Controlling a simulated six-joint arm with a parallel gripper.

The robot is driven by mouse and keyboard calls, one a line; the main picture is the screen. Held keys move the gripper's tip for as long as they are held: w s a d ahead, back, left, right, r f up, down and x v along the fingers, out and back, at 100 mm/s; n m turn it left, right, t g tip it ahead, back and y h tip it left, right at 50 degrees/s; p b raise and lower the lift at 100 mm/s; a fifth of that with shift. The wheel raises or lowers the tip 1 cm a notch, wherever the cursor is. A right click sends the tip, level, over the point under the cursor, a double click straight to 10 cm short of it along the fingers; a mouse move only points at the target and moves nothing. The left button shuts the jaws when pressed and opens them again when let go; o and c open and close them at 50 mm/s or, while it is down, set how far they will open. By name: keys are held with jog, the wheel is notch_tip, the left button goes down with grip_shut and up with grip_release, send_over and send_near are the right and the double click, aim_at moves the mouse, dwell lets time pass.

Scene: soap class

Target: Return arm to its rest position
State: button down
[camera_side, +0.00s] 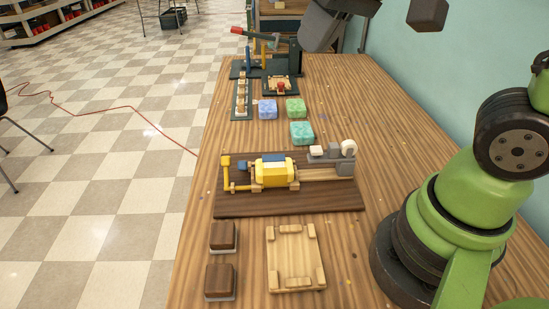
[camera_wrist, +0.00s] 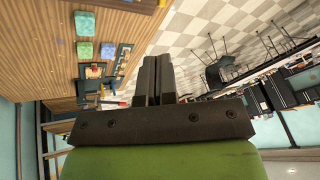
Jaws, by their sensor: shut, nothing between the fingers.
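My gripper (camera_wrist: 153,58) shows in the wrist view with its two dark fingers together and nothing between them. It is raised clear of the table, with the floor and part of the table behind it. In the side view my green arm rises from its base at the right and runs out of the frame; I cannot tell for sure where the fingers are there.
A blue soap (camera_side: 267,109), green soap (camera_side: 295,109) and teal soap (camera_side: 302,132) lie on the table. A lever press (camera_side: 281,88) stands behind them. In front are a yellow wooden machine (camera_side: 275,172), a wooden tray (camera_side: 296,258) and brown blocks (camera_side: 222,235) (camera_side: 220,279).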

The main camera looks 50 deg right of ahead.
jog(key=s+d+m+t, duration=0.1)
jog(key=s+m+t, duration=0.1)
jog(key=s, duration=0.6)
jog(key=shift+s+d+t, duration=0.2)
jog(key=shift+s+t, duration=0.05)
jog(key=shift+t, duration=0.05)
